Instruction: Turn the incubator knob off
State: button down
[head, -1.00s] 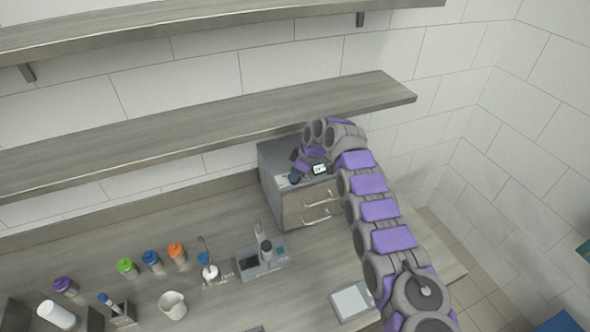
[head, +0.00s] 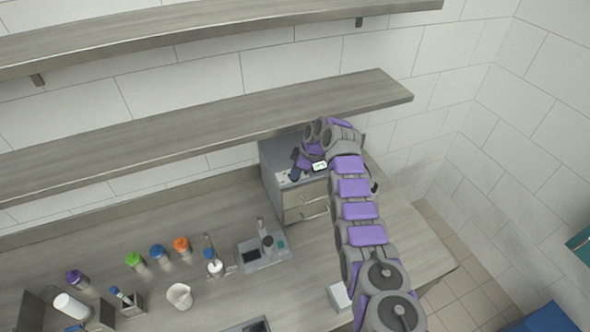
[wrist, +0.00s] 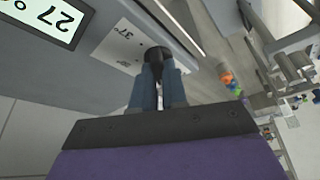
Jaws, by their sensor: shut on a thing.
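In the head view my gripper (head: 294,173) is at the incubator's upper front, with the knob hidden there.
The lower shelf (head: 200,122) runs close above my arm and the incubator. A grey device (head: 263,249), a beaker (head: 180,296) and several colour-capped bottles (head: 158,253) stand on the counter (head: 330,262) to the left.

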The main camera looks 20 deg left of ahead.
jog(key=shift+w+r+p, duration=0.2)
jog(key=shift+r+p, duration=0.05)
jog(key=shift+p, duration=0.05)
dwell(0.5)
jog(key=c, duration=1.2)
grip_release()
jog(key=shift+w+f, duration=0.1)
jog(key=shift+f, duration=0.1)
jog(key=shift+o, duration=0.2)
jog(key=shift+v, duration=0.75)
jog(key=p+v, duration=0.6)
jog(key=v, duration=0.9)
jog(key=shift+w+r+p, duration=0.25)
jog(key=shift+r+p, duration=0.05)
jog(key=shift+r, duration=0.05)
jog(key=shift+o, duration=0.2)
